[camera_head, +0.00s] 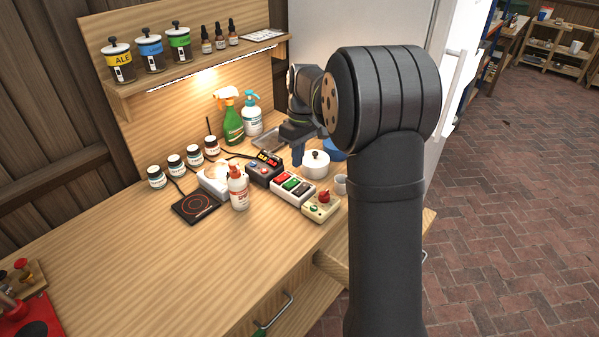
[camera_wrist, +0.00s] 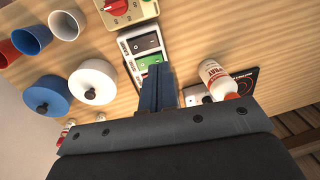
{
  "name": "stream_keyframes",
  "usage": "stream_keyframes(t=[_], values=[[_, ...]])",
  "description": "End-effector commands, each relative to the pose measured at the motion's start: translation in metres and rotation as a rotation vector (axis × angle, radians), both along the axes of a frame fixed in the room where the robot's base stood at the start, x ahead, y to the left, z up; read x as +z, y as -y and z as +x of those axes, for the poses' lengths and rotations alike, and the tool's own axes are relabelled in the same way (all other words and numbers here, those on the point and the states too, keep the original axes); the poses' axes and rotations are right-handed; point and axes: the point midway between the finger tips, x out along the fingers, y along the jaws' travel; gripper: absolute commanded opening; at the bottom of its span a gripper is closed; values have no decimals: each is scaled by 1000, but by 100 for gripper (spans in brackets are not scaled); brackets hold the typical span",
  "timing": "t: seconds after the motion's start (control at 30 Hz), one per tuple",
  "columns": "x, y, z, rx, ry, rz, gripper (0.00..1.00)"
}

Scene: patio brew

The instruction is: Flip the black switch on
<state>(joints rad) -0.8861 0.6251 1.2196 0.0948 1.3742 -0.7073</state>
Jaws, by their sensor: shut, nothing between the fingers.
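The black switch (camera_wrist: 146,42) is a dark rocker at one end of a white switch panel (camera_wrist: 126,50). A green rocker (camera_wrist: 148,61) sits beside it. The panel also shows in the head view, with the black switch (camera_head: 303,190) at the end near the red-knob box. My gripper (camera_wrist: 158,70) is shut and empty. In the wrist view its blue-grey fingertips overlap the green rocker's lower edge and hide the panel beyond; the black switch is clear of them. In the head view my gripper (camera_head: 297,157) is above the bench, behind the panel. I cannot tell the switch's position.
A red-knob box (camera_head: 321,205) stands beside the panel. A white lidded pot (camera_head: 315,165) and a dark control box (camera_head: 264,168) are close by. A white bottle (camera_head: 238,190) and a hot plate (camera_head: 195,206) are to the left.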

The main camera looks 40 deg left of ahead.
Motion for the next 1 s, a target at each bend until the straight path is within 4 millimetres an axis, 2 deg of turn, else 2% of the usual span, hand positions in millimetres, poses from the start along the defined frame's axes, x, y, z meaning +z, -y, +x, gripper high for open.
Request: stream_keyframes(t=[0.1,0.33,0.77,1.0], values=[[23,-1,-3,1,2,3,0],[45,0,-5,0,1,1,0],[46,0,-6,-1,0,0,0],[31,0,-4,-1,-2,-3,0]])
